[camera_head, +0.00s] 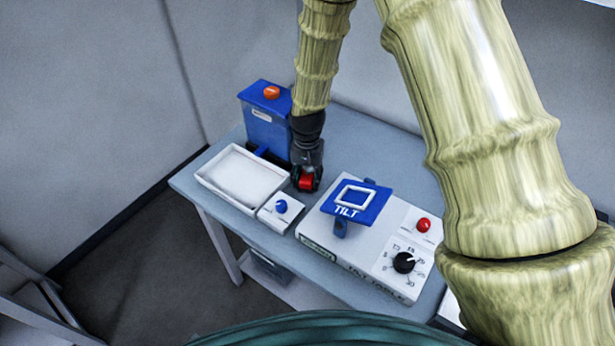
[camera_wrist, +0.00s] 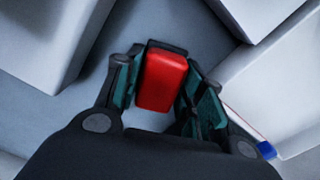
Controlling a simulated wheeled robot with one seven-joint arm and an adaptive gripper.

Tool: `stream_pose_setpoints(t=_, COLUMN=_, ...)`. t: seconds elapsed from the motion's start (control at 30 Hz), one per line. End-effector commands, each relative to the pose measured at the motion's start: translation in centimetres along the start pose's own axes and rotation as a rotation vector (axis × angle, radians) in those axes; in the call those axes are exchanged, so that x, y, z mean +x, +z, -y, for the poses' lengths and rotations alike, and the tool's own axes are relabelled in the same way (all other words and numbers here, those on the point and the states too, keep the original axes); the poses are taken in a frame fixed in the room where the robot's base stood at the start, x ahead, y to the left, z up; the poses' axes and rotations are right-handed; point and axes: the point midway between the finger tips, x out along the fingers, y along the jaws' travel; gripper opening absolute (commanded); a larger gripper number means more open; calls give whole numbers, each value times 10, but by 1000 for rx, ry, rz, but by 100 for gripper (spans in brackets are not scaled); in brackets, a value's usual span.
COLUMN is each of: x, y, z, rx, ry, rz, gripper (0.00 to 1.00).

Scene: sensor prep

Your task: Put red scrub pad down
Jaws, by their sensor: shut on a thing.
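The red scrub pad (camera_head: 306,182) is a small red block with a dark backing, held between the fingers of my gripper (camera_head: 306,178). It also shows in the wrist view (camera_wrist: 163,80), where the fingers of my gripper (camera_wrist: 163,92) press on its two sides. My gripper points down over the table, between the white tray and the tilt device. I cannot tell whether the pad touches the table top.
The white tray (camera_head: 210,176) and blue dispenser (camera_head: 262,132) stand to the left. A small white box with a blue knob (camera_head: 281,206) is just in front. The white device with the blue TILT plate (camera_head: 372,208) is to the right. Bare table (camera_head: 345,163) shows behind it.

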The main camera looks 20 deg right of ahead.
Motion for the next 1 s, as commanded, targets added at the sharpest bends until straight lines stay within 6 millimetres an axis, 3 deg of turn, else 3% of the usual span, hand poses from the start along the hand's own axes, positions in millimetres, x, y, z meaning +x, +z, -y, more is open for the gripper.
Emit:
stream_pose_setpoints(t=0.1, x=3, y=0, z=0, rx=0, ry=0, rz=0, gripper=9)
stream_pose_setpoints(t=0.13, x=3, y=0, z=0, rx=0, ry=0, rz=0, gripper=40)
stream_pose_setpoints(t=0.23, x=2, y=0, z=0, rx=0, ry=0, rz=0, gripper=59)
stream_pose_setpoints(t=0.67, x=-2, y=0, z=0, rx=0, ry=-1, rz=-1, gripper=60)
stream_pose_setpoints(t=1.0, x=-34, y=-1, z=0, rx=0, ry=-1, rz=-2, gripper=60)
